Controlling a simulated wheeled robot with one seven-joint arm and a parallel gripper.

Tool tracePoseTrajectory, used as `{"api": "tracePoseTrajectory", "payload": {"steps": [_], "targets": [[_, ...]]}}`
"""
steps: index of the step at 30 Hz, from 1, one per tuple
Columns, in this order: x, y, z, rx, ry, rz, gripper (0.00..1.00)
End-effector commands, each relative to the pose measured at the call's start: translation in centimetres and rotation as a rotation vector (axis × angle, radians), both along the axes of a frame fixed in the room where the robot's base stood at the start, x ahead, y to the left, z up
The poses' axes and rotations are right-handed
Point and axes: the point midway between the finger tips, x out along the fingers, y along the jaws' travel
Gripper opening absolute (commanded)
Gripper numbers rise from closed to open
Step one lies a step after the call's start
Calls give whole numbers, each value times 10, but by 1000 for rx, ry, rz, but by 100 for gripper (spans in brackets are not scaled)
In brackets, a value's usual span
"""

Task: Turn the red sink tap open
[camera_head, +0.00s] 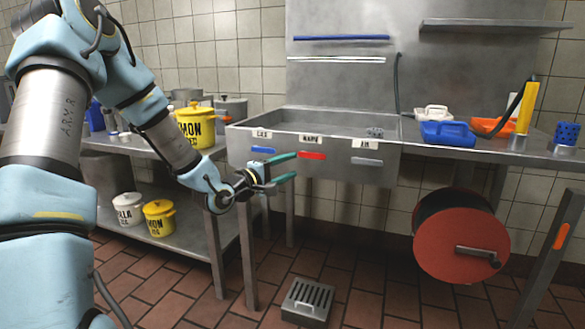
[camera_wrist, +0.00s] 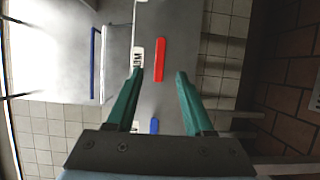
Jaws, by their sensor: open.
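The red tap lever (camera_head: 312,156) lies flat across the front panel of the steel sink (camera_head: 236,148), under the middle label. A blue lever (camera_head: 263,150) is to its left and a grey lever (camera_head: 364,161) to its right. My gripper (camera_head: 290,167) is open and empty in front of the panel, just left of the red lever. In the wrist view the red lever (camera_wrist: 159,60) shows upright ahead of my gripper (camera_wrist: 158,75), between the lines of the two green fingers and apart from them. The blue lever (camera_wrist: 155,126) is partly hidden behind the gripper.
A red hose reel (camera_head: 450,240) hangs at the right below the counter. Blue and orange trays (camera_head: 446,134) (camera_head: 493,127) stand on the right counter. Yellow pots (camera_head: 195,127) stand on the left table.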

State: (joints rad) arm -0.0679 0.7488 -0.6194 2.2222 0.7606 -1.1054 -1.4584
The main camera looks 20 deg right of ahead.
Motion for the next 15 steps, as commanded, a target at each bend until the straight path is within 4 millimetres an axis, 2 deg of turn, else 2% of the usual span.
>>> {"api": "tracePoseTrajectory", "payload": {"steps": [9,15], "targets": [[22,-51,0,4,-2,-1,52],[35,-78,0,5,-2,1,52]]}}
